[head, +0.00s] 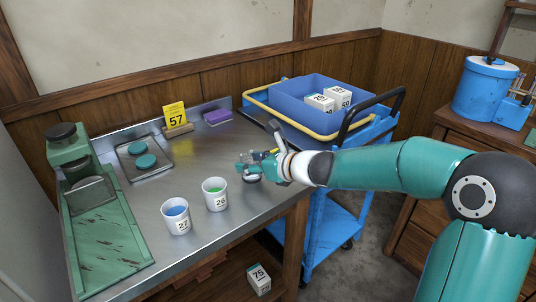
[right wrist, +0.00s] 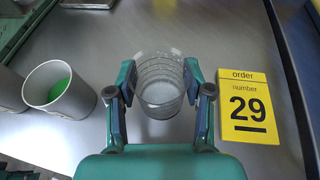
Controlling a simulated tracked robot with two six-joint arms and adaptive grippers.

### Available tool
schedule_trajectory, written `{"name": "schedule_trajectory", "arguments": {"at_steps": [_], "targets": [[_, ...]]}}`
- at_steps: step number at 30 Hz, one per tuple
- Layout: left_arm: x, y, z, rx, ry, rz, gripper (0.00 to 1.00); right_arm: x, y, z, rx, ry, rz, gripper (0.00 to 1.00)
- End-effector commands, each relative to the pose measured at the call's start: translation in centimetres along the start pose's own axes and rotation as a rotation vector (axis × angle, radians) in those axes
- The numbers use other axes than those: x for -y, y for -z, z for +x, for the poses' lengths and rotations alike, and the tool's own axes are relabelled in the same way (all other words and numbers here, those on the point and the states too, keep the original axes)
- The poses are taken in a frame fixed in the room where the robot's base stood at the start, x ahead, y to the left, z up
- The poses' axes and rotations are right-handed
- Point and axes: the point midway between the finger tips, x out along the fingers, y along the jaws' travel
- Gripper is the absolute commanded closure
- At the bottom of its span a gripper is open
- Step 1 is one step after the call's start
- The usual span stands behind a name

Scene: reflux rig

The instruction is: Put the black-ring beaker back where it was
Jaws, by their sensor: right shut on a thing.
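My right gripper (head: 262,164) is over the right part of the steel bench top, its arm reaching in from the right. In the right wrist view, the gripper (right wrist: 159,88) is shut on a clear glass beaker (right wrist: 158,82), with one finger on each side. The beaker has rings around its wall; their colour is not clear. In the head view the gripper hides most of the beaker, and only its lower part (head: 252,178) shows. I cannot tell whether its base touches the bench. My left gripper is not in view.
A yellow order card 29 (right wrist: 248,107) is close right of the beaker. White cups 26 (head: 215,195) and 27 (head: 176,217) stand left of the gripper. Card 57 (head: 175,116) and a purple block (head: 218,117) are at the back. A blue trolley (head: 345,225) stands right of the bench.

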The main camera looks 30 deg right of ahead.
Motion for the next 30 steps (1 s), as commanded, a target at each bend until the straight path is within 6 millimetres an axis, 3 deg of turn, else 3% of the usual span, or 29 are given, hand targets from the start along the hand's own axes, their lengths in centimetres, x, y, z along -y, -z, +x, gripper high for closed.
{"name": "schedule_trajectory", "arguments": {"at_steps": [1, 4, 5, 9, 19, 24, 30], "targets": [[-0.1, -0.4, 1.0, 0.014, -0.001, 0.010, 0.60, 0.0, 0.5, 0.2, 0.001, -0.001, 0.000, 0.86], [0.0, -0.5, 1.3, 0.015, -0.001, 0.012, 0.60, 0.0, 0.8, 0.3, 0.000, 0.000, 0.000, 0.86], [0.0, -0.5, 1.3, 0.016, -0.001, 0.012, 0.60, 0.1, 0.8, 0.3, 0.000, 0.001, 0.000, 0.47], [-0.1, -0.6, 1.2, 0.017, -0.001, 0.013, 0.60, 0.3, 0.8, 0.0, 0.000, 0.006, 0.002, 0.24], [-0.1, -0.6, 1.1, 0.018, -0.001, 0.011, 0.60, 0.3, 0.6, 0.0, 0.000, 0.005, 0.002, 0.24], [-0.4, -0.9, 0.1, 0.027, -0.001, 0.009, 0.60, 0.2, -0.5, -0.4, 0.000, 0.003, 0.001, 0.24], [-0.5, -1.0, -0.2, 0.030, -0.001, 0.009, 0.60, 0.4, -0.5, -4.0, 0.003, 0.009, 0.000, 0.24]]}}
